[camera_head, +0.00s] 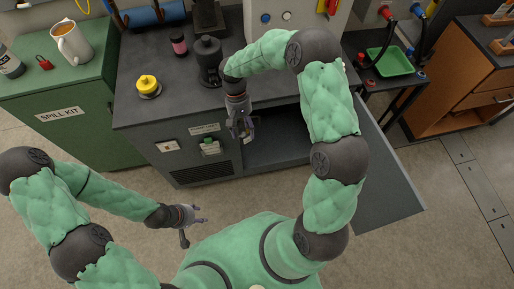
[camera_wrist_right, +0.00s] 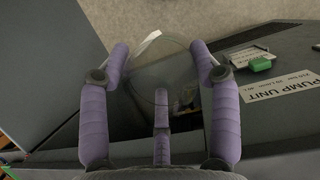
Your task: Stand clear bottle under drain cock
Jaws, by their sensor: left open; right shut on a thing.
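My right gripper (camera_head: 241,128) is in front of the dark pump unit cabinet, beside its open compartment. In the right wrist view its purple fingers (camera_wrist_right: 163,65) are shut around a clear, round, see-through object, which looks like the clear bottle (camera_wrist_right: 150,55). The bottle is hard to make out in the head view. My left gripper (camera_head: 198,213) is open and empty, low in front of the cabinet. I cannot pick out the drain cock with certainty; the inside of the compartment (camera_head: 275,150) is dark and partly hidden by my right arm.
A door panel (camera_head: 385,175) stands open at the right. The cabinet front has a green fitting (camera_head: 210,147) and labels. Its top (camera_head: 190,105) carries a yellow knob (camera_head: 148,85) and a black cylinder (camera_head: 208,60). A green spill kit cabinet (camera_head: 80,120) stands left; open floor lies in front.

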